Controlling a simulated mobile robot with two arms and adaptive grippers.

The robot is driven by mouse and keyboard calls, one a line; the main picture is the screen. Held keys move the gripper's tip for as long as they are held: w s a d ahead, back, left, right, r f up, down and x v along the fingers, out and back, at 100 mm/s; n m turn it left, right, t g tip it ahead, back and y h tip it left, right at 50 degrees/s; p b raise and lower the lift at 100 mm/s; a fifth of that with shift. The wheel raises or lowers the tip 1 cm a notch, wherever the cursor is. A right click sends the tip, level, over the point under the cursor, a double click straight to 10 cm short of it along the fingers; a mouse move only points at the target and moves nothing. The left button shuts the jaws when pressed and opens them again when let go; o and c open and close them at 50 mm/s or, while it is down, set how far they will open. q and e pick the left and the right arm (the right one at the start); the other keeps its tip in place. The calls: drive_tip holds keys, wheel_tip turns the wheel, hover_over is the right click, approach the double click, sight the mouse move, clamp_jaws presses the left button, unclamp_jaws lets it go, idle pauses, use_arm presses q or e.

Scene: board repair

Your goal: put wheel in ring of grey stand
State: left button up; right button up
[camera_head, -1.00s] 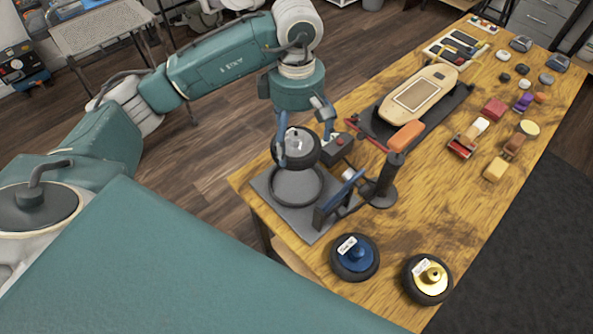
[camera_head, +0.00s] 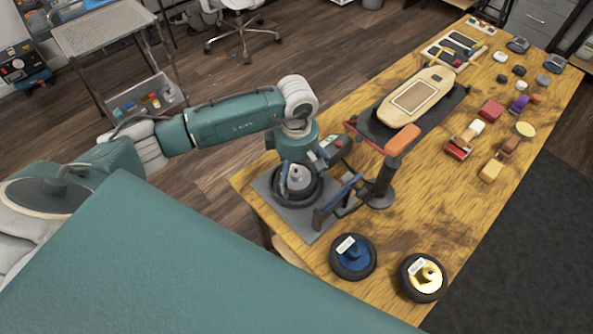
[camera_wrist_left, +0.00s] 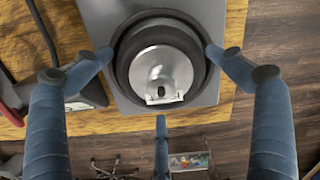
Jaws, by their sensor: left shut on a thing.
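The wheel with a silver hub (camera_head: 300,179) and black tire is at the ring of the grey stand. It also shows in the left wrist view (camera_wrist_left: 160,72). My left gripper (camera_head: 297,183) points down from above, shut on the wheel, with blue fingers on either side of it in the left wrist view. The grey stand (camera_head: 314,225) is a flat plate at the table's near left corner. Its dark ring (camera_wrist_left: 122,38) surrounds the wheel, nearly concentric. I cannot tell whether the wheel rests fully down in it. My right gripper is not in view.
A blue-hubbed wheel (camera_head: 353,257) and a yellow-hubbed wheel (camera_head: 423,278) lie at the near edge. A skateboard deck (camera_head: 417,97) lies farther back.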

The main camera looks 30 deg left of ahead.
sight(297, 171)
use_arm(q)
drive_tip(key=o, duration=1.6)
drive_tip(key=shift+f, duration=0.1)
drive_tip(key=shift+r, duration=0.25)
wheel_tip(297, 171, up, 10)
drive_tip(key=shift+r+b, duration=0.25)
drive_tip(key=shift+b, duration=0.75)
drive_tip(key=shift+r, duration=0.7)
